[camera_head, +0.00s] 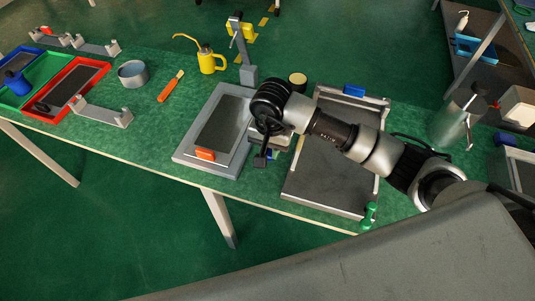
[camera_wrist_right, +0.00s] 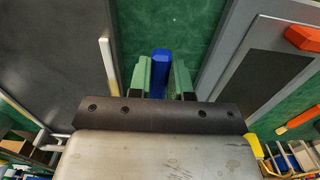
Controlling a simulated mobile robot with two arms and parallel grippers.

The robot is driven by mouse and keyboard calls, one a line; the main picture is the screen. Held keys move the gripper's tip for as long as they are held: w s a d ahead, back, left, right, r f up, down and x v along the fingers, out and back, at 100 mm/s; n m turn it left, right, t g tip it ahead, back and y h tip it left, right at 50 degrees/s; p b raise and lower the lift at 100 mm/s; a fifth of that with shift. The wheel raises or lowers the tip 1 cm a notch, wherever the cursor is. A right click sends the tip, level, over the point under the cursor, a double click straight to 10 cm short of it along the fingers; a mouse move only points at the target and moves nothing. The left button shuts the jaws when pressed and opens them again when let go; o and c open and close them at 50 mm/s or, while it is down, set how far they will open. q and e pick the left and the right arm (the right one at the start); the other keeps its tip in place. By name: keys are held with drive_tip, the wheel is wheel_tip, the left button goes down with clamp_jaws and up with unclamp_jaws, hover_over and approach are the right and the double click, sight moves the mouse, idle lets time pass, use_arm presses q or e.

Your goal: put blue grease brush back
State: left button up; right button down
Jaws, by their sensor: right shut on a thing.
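My right gripper (camera_head: 263,158) is over the narrow green strip between the grey framed tray and the large grey plate. In the right wrist view, its two green fingers (camera_wrist_right: 161,82) are shut on a blue bar-like thing (camera_wrist_right: 160,68), which I take to be the blue grease brush. Only its blue part shows, pointing away from the palm; any bristles are hidden. In the head view, the arm and gripper hide it. My left gripper is not in view.
The framed tray (camera_head: 179,151) bears an orange block (camera_head: 205,154). The large plate (camera_head: 315,193) lies to the right, with a green-handled part (camera_head: 369,213) at its front corner.

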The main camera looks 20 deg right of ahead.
drive_tip(key=shift+w+a+f, duration=0.2)
drive_tip(key=shift+a, duration=0.05)
drive_tip(key=shift+a+f, duration=0.1)
drive_tip(key=shift+f, duration=0.2)
wheel_tip(320, 180, down, 3)
drive_tip(key=shift+f+p, duration=0.15)
drive_tip(key=shift+p, duration=0.2)
drive_tip(key=shift+f, duration=0.1)
drive_tip(key=shift+f, duration=0.1)
drive_tip(key=shift+f+b, duration=0.15)
drive_tip(key=shift+b, duration=0.15)
drive_tip(key=c, duration=1)
unclamp_jaws()
drive_tip(key=shift+c, duration=0.2)
